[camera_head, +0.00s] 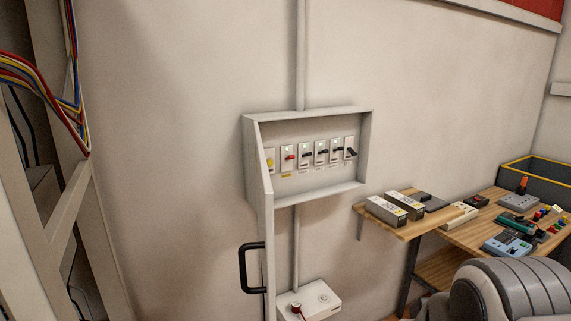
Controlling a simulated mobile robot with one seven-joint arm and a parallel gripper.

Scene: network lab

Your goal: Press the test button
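A grey wall box (307,113) hangs open-fronted on the wall near the middle of the head view. Inside is a row of several modules. The leftmost carries a yellow part (270,161), the one beside it a red part (289,157), and the others dark levers (321,153). The labels are too small to read, so I cannot tell which part is the test button. My gripper is not in view. A rounded grey and white part at the lower right looks like my arm.
A narrow grey panel with a black handle (245,268) extends below the box's left side. A white unit (325,308) with round parts sits below. A wooden shelf (412,232) and bench (478,222) at right hold devices. A rack with coloured cables (42,84) stands left.

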